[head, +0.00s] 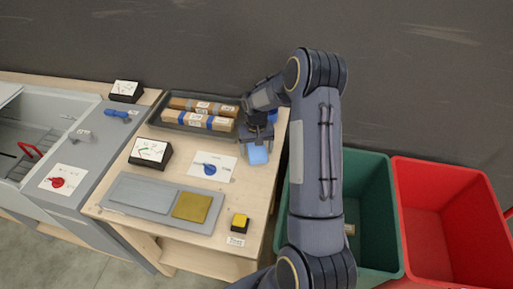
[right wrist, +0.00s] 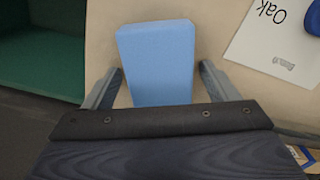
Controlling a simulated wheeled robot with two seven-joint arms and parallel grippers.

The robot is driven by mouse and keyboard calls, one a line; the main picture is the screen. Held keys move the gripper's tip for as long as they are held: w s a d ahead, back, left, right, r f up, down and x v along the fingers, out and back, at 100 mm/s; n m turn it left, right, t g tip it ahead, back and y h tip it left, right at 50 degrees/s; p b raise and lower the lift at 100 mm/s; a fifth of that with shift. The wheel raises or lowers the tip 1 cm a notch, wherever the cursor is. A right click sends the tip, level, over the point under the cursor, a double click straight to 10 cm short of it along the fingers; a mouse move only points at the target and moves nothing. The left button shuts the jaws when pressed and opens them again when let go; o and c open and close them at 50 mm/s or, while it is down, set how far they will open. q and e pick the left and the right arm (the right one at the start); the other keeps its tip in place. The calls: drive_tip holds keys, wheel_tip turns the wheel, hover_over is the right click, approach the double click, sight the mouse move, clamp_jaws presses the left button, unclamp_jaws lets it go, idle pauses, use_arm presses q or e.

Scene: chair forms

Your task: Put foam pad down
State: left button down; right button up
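The light blue foam pad (head: 257,155) is at the right side of the wooden table, below my right gripper (head: 257,141). In the right wrist view the pad (right wrist: 157,58) lies between the two fingers of my right gripper (right wrist: 160,86). A gap shows between the pad and each finger, so the gripper is open around it and not clamped on it. The pad appears to rest flat on the table top; its near end is hidden behind the gripper body. My left gripper is not in view.
A dark tray (head: 155,122) with wrapped blocks stands at the table's back. A white card with a blue knob (head: 210,168), a grey plate (head: 145,196) with a yellow pad (head: 192,206) and a yellow-black block (head: 239,222) lie nearby. Green (head: 370,168) and red (head: 440,180) bins stand right.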

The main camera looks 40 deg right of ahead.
sight(257, 148)
drive_tip(key=shift+r, duration=0.35)
wheel_tip(257, 148, up, 11)
drive_tip(key=b, duration=0.2)
drive_tip(key=s+a+r+n+t+y, duration=0.1)
drive_tip(key=s+a+r+t, duration=0.1)
drive_tip(key=s+a+r, duration=0.5)
drive_tip(key=s+a+r+n+t+y, duration=0.1)
drive_tip(key=s+a, duration=0.5)
drive_tip(key=s, duration=0.3)
drive_tip(key=s+a+n+t+y, duration=0.1)
drive_tip(key=s+a+n+t, duration=0.1)
drive_tip(key=s+a, duration=0.5)
drive_tip(key=shift+s+a+r+t+y, duration=0.3)
drive_tip(key=shift+s+r+y, duration=0.1)
drive_tip(key=shift+s, duration=0.75)
drive_tip(key=shift+d, duration=0.1)
